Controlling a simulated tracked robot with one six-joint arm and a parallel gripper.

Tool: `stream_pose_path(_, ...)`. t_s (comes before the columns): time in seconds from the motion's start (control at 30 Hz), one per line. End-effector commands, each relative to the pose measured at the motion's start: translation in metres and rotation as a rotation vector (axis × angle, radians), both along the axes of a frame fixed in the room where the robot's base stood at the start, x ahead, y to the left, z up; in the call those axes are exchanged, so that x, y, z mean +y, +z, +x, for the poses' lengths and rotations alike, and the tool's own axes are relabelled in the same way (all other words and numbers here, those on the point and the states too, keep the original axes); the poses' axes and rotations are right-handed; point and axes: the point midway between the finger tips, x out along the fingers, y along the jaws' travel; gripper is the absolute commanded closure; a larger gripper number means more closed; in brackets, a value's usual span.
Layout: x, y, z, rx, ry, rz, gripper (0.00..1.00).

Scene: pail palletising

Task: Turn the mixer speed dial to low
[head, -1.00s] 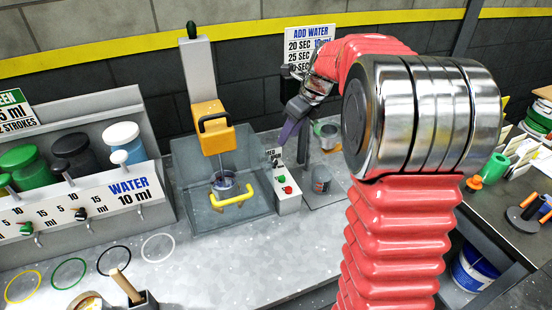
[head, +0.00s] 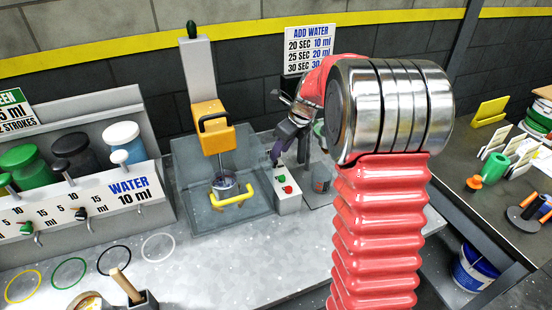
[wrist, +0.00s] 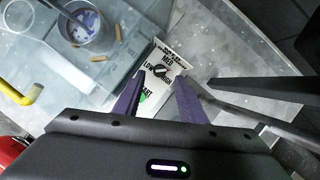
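The mixer (head: 214,128) has a yellow head and a grey column. The grey control box (head: 288,199) stands at its right, with a green button (head: 284,178) and a red button (head: 287,189). My gripper (head: 276,160) is above the box's far end and hides the dial in the head view. In the wrist view, the speed dial (wrist: 161,71) is a dark knob on a white plate marked LOW, MED and HIGH. Its setting is too small to tell. My gripper (wrist: 160,79) is open, its two purple fingers apart on either side of the dial. Contact cannot be told.
A metal pot (head: 226,188) sits under the mixer inside a clear guard with a yellow handle (head: 232,199). A stand with a grey cup (head: 322,180) is right of the control box.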

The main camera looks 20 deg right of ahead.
Motion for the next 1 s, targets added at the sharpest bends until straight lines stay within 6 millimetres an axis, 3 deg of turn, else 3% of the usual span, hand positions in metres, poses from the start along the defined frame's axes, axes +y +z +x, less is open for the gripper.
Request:
stream_pose_path(0.3,0.009,-0.040,0.014,0.001,0.000,0.002,0.62)
stream_pose_path(0.7,0.011,-0.047,0.017,0.000,0.001,0.000,0.62)
stream_pose_path(1.0,0.011,-0.047,0.017,0.000,0.001,0.000,0.82)
